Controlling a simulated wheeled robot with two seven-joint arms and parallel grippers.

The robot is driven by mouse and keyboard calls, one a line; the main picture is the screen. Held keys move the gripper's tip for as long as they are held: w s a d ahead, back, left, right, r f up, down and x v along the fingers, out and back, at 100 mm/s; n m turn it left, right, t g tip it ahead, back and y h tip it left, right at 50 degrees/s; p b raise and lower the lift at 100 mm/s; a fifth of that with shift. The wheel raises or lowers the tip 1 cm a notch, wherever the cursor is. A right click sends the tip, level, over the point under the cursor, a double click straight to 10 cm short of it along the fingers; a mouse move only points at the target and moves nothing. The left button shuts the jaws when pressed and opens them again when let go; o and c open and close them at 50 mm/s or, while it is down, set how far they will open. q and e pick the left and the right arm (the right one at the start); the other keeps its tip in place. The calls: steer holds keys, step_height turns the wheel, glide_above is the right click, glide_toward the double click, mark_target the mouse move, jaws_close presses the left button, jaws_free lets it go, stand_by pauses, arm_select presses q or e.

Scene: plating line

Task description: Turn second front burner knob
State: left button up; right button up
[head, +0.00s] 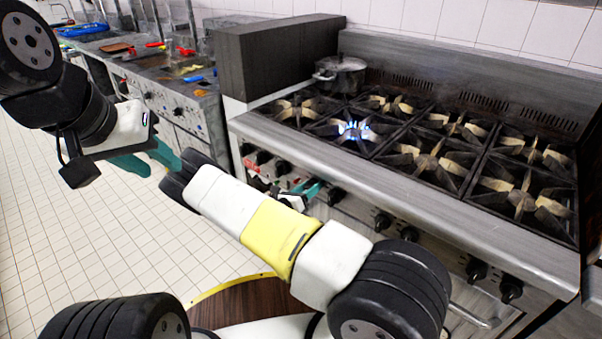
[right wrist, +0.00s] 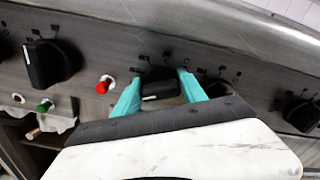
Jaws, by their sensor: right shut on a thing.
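The stove's front panel carries a row of black knobs. My right gripper (right wrist: 160,95) has its teal fingers on both sides of one black knob (right wrist: 160,86), touching it, in the right wrist view. In the head view this right gripper (head: 303,192) is at the panel, partly covered by my own arm, and the held knob is hard to make out. The second front burner (head: 352,130) from the left shows a blue flame. My left gripper (head: 150,160) is open and empty over the floor at left, away from the stove.
Other knobs flank the held one: one at left (right wrist: 50,63) and one at far right (right wrist: 299,112). Red (right wrist: 104,84) and green (right wrist: 45,105) buttons sit to the left. A lidded pot (head: 340,76) stands on the back left burner. Tiled floor (head: 90,240) is clear.

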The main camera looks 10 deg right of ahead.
stand_by(0.3)
steer(key=o, duration=1.3)
steer(key=shift+s+a, duration=0.1)
steer(key=shift+a, duration=0.05)
